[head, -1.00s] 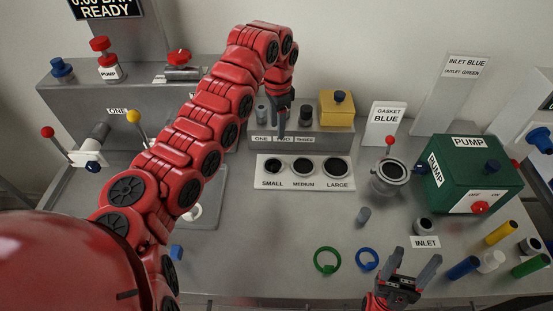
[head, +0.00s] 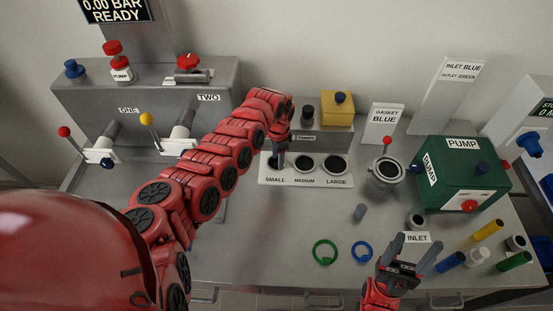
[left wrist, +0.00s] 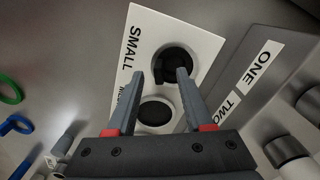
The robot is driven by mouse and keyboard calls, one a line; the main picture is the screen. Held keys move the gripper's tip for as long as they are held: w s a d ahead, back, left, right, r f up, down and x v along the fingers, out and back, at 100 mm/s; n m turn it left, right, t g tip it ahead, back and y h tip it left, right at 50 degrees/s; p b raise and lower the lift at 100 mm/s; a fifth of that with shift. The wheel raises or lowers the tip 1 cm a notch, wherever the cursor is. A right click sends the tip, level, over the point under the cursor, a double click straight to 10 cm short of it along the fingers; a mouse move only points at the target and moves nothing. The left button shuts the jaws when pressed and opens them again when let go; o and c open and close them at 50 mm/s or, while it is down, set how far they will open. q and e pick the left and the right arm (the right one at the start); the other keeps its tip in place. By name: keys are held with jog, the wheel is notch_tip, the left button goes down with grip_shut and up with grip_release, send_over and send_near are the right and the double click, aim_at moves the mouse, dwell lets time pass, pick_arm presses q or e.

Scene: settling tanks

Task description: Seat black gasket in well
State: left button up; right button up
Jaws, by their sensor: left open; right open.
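A white plate (head: 262,182) marked SMALL, MEDIUM and LARGE holds three round black spots. The black piece at SMALL (left wrist: 172,67) shows a darker C-like shape; I cannot tell whether it is a loose gasket or an opening. The medium black circle (left wrist: 156,112) lies beside it. My left gripper (left wrist: 160,74) is open just above the SMALL spot, its fingers on either side in the wrist view. In the head view my left gripper (head: 280,152) partly hides that spot. A round metal housing (head: 384,181) with a dark top stands right of the plate. My right gripper (head: 414,244) is open and empty.
A green ring (head: 314,250) and a blue ring (head: 355,246) lie near the front. A small grey cylinder (head: 359,212) stands behind them. The green pump box (head: 445,160) and coloured cylinders (head: 487,230) are at right. A grey block (head: 330,140) rises behind the plate.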

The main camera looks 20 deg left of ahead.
pick_arm(q)
jog(key=shift+f, duration=0.75)
grip_shut()
